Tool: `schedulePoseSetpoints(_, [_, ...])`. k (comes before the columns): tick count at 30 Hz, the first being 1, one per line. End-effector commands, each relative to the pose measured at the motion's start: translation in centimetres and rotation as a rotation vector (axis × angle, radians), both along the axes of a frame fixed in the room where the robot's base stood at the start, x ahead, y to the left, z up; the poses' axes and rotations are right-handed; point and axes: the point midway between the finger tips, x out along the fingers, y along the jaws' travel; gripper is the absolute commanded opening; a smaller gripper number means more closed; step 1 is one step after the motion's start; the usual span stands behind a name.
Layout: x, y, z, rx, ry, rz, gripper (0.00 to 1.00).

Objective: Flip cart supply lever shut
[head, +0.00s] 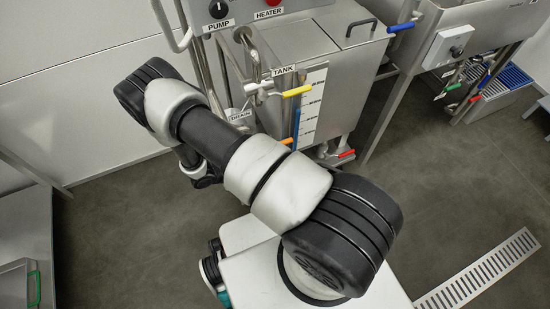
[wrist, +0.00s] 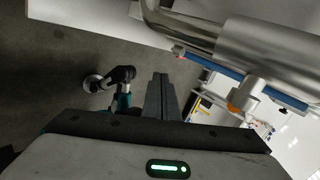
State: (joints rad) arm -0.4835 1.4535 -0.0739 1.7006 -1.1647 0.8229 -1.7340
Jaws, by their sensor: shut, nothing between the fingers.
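No label reading cart supply is legible, so I cannot tell which lever it names. In the wrist view, a long blue lever (wrist: 226,72) runs beside a steel pipe or valve body (wrist: 272,52), at the upper right. My gripper (wrist: 160,80) is shut and empty, to the left of this blue lever and apart from it in the picture. My arm hides my gripper there.
Pipes stand close to my arm. The floor at right is open, with a drain grate (head: 480,272).

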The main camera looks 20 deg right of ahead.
Motion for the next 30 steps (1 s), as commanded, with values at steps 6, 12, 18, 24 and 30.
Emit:
schedulePoseSetpoints(6, [-0.3, 3.6, -1.5, 0.002, 0.001, 0.001, 0.00])
schedulePoseSetpoints(12, [-0.4, 4.8, -2.0, 0.003, 0.002, 0.001, 0.00])
schedulePoseSetpoints(18, [-0.4, 4.8, -2.0, 0.003, 0.002, 0.001, 0.00])
schedulePoseSetpoints(24, [-0.4, 4.8, -2.0, 0.003, 0.002, 0.001, 0.00])
schedulePoseSetpoints(30, [-0.4, 4.8, -2.0, 0.003, 0.002, 0.001, 0.00])
